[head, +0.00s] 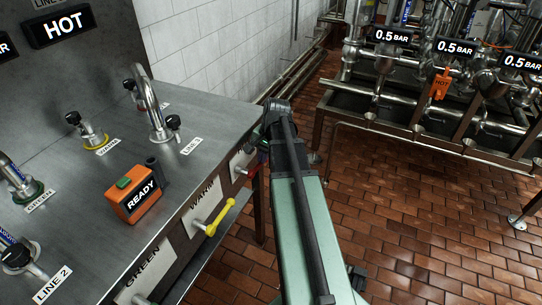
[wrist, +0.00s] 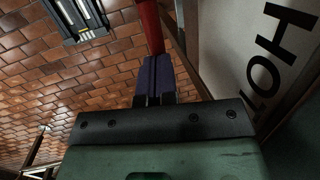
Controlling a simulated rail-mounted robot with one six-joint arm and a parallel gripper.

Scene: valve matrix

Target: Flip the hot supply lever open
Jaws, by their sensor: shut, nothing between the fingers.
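The hot supply lever is a red bar. In the head view only a bit of the red lever (head: 255,170) shows on the bench front, beside a partly covered white label (head: 239,164). In the wrist view the red lever (wrist: 150,27) runs up from just beyond my fingertips, left of the "HOT" plate (wrist: 276,52). My gripper (wrist: 153,62) has its dark blue fingers together, with nothing held between them. The tips overlap the lever's near end; I cannot tell whether they touch it. In the head view my arm hides most of the gripper.
A yellow lever (head: 215,219) on the "WARM" plate (head: 204,201) sticks out nearer on the bench front. An orange "READY" box (head: 135,204) stands on the steel bench top (head: 92,178). A pipe rack with an orange "HOT" tag (head: 440,84) stands across the brick floor (head: 420,225).

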